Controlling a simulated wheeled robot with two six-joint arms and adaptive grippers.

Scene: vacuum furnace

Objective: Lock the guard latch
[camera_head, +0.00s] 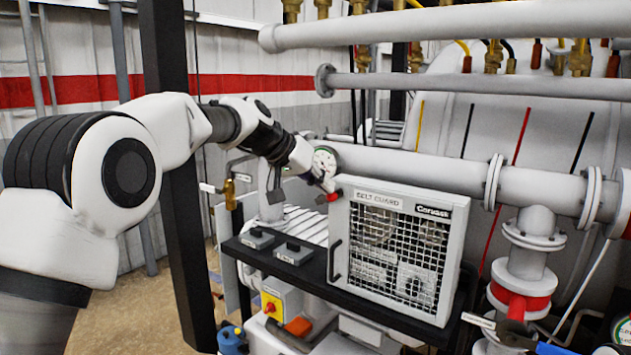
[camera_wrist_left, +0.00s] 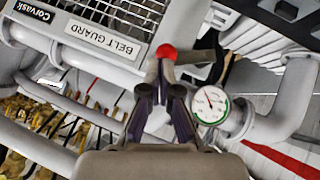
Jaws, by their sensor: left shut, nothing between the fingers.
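The belt guard (camera_head: 392,188) is a white box with a mesh front, standing on a dark shelf. Its label plate also shows upside down in the left wrist view (camera_wrist_left: 102,39). The guard latch shows a red knob (camera_head: 333,196) at the guard's upper left corner; in the left wrist view the red knob (camera_wrist_left: 166,52) sits beside a grey lever (camera_wrist_left: 195,57). My left gripper (camera_head: 325,183) is at the knob. In the wrist view its fingertips (camera_wrist_left: 165,78) are together just below the knob, with nothing between them; whether they touch it I cannot tell. My right gripper is out of view.
A round gauge (camera_head: 324,161) is close behind my left gripper, and right of its fingers in the wrist view. A large pipe (camera_head: 420,172) runs behind the guard. Two small grey boxes (camera_head: 292,252) sit on the dark shelf (camera_head: 318,268). A black handle (camera_head: 335,260) is on the guard's left side.

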